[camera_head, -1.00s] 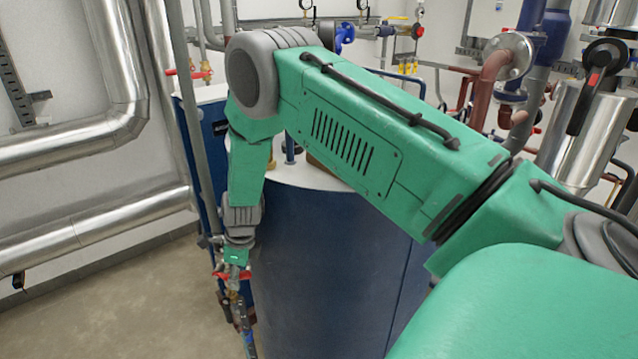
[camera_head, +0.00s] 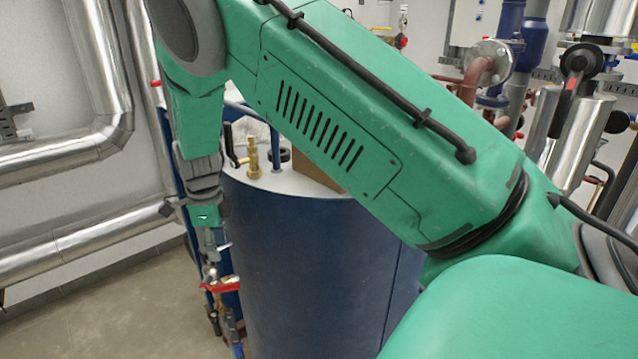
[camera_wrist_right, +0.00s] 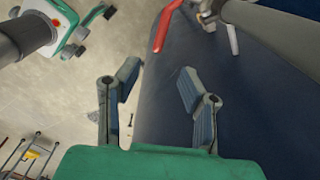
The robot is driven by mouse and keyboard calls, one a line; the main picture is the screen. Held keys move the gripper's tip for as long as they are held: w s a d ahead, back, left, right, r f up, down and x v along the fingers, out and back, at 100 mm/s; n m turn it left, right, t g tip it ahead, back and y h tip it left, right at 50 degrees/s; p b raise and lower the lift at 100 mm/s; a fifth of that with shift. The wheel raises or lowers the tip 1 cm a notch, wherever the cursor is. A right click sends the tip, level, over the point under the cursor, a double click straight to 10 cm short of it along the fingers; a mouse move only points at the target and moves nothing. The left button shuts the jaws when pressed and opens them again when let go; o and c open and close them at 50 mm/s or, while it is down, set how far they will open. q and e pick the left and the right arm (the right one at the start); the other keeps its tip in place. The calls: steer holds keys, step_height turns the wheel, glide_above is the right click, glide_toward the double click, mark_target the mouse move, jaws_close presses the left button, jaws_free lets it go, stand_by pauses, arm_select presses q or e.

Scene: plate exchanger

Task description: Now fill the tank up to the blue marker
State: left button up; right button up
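The large dark blue tank (camera_head: 300,260) with a white top stands in the middle of the head view, partly behind my right arm. A red valve handle (camera_head: 222,286) sits on piping at the tank's lower left side. It also shows at the top of the right wrist view (camera_wrist_right: 166,25). My right gripper (camera_head: 207,238) hangs just above and left of that handle. I cannot make out a blue marker clearly. My left gripper is not in view.
Silver insulated pipes (camera_head: 70,150) run along the left wall. A brass fitting (camera_head: 252,160) stands on the tank top. Red-brown pipes (camera_head: 478,75) and a silver cylinder (camera_head: 583,135) stand at the back right. Bare floor (camera_head: 110,300) lies left of the tank.

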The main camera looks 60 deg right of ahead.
steer(key=s+f+n+h, duration=0.1)
steer(key=s+f+n, duration=1)
steer(key=s+f, duration=0.35)
steer(key=s+a+f+n+b, duration=0.3)
steer(key=s+f+n, duration=0.6)
steer(key=s+n, duration=0.3)
steer(key=shift+s+f, duration=0.2)
steer(key=shift+s, duration=1.1)
steer(key=shift+a, duration=0.1)
steer(key=shift+c, duration=0.4)
